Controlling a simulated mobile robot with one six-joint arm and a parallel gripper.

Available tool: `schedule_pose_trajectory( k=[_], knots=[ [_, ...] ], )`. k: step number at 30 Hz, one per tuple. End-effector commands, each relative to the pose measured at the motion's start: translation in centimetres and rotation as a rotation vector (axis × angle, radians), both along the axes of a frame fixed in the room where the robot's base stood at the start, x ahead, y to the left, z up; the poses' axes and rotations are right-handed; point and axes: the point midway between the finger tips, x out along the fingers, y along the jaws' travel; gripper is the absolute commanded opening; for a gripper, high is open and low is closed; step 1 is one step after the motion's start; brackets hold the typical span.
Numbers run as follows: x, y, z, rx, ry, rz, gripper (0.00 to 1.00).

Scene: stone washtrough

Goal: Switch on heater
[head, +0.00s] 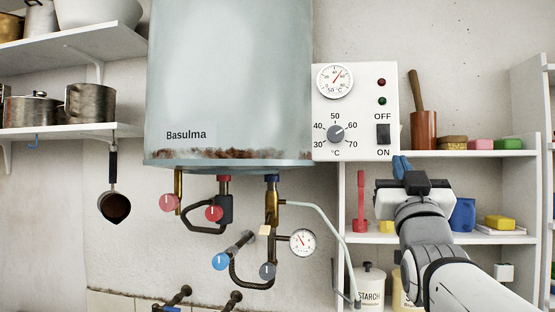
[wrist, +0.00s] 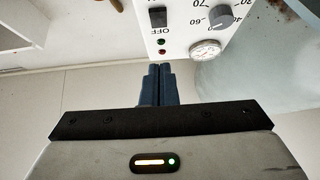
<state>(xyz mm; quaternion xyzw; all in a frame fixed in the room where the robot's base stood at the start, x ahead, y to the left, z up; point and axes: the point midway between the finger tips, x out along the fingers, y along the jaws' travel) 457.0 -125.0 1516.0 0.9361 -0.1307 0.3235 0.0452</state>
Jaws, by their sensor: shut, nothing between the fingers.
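The heater (head: 230,80) is a large pale blue-grey tank marked Basulma, with rust along its lower edge. Its white control panel (head: 322,147) is at the tank's right side. The panel has a black rocker switch (head: 383,134) between OFF above and ON below, a grey temperature knob (head: 335,134), a round dial (head: 335,80) and red and green lamps. Which way the rocker is pressed I cannot tell. My gripper (head: 401,166) is shut and empty, below and slightly right of the switch. In the wrist view, the blue fingertips (wrist: 158,72) are together, and the switch (wrist: 158,17) appears upside down beyond them.
A white shelf unit (head: 480,153) stands right of the panel, holding a brown mortar (head: 423,130), sponges and soap. Pipes with red and blue valves and a gauge (head: 302,242) hang below the tank. Shelves with pots (head: 90,102) are on the left.

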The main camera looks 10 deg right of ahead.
Motion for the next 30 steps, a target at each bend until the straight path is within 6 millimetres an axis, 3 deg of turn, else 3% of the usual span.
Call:
schedule_pose_trajectory(
  k=[12, 21, 30],
  knots=[
    [6.8, -2.0, 5.7, 0.000, 0.003, -0.001, 0.00],
    [9.9, -2.9, 4.9, 0.000, 0.002, -0.001, 0.00],
    [10.2, -3.0, 4.7, 0.000, 0.001, -0.001, 0.00]
  ],
)
